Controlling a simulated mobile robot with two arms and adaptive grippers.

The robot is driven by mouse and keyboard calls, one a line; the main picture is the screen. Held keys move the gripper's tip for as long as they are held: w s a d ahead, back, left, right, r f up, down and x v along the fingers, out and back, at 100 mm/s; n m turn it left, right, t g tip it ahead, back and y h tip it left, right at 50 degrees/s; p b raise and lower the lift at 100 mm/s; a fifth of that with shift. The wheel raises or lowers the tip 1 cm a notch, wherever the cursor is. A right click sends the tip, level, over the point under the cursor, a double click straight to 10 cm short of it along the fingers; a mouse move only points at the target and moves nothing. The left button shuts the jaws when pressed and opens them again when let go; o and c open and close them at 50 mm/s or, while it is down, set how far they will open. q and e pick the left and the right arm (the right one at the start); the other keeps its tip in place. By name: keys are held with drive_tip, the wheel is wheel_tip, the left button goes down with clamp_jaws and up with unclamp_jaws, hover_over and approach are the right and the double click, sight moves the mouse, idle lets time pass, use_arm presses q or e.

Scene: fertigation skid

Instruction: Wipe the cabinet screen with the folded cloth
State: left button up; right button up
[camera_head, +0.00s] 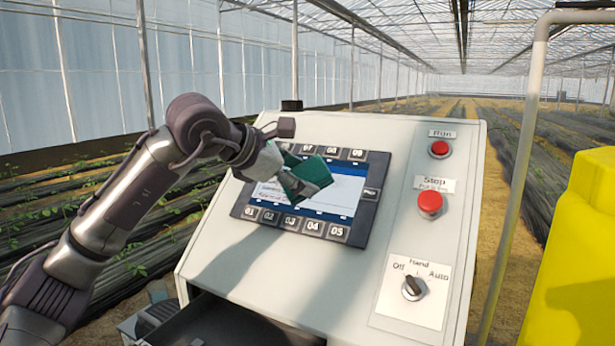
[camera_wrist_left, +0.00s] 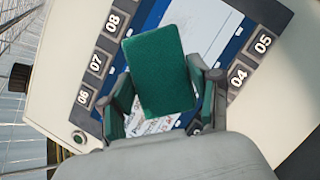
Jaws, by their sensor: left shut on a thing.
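The cabinet screen (camera_head: 343,190) is set in a dark panel on the sloping face of the pale cabinet (camera_head: 385,235), framed by numbered buttons. My left gripper (camera_head: 290,180) is over the left and middle part of the screen. It is shut on the green folded cloth (camera_head: 302,183). In the left wrist view the cloth (camera_wrist_left: 160,70) stands between the two fingers, in front of the screen (camera_wrist_left: 217,30). Whether the cloth touches the glass I cannot tell. The gripper and cloth hide part of the screen. My right gripper is not in view.
Right of the screen are a red Run button (camera_head: 439,149), a red Stop button (camera_head: 430,203) and a rotary switch (camera_head: 412,287). A metal pipe (camera_head: 520,170) and a yellow tank (camera_head: 580,260) stand at the right. An open dark drawer or shelf (camera_head: 235,325) is below.

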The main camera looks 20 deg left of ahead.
use_arm(q)
drive_tip(key=shift+w+a, duration=0.2)
drive_tip(key=shift+a, duration=1.05)
drive_tip(key=shift+w+a+f, duration=0.1)
drive_tip(key=shift+a, duration=0.65)
drive_tip(key=shift+w+a+f, duration=0.1)
drive_tip(key=shift+a, duration=0.6)
drive_tip(key=shift+w+a+r+p, duration=0.15)
drive_tip(key=shift+a+p, duration=0.2)
drive_tip(key=shift+a, duration=0.5)
drive_tip(key=shift+w+a+f+p, duration=0.1)
drive_tip(key=shift+a+p, duration=0.2)
drive_tip(key=shift+a, duration=0.55)
drive_tip(key=shift+r, duration=0.1)
drive_tip(key=shift+s+r+p, duration=0.35)
drive_tip(key=shift+s+r, duration=0.15)
drive_tip(key=shift+r, duration=0.2)
drive_tip(key=shift+s+a+r+p, duration=0.15)
drive_tip(key=shift+s+r+p, duration=0.55)
drive_tip(key=shift+s+r, duration=0.85)
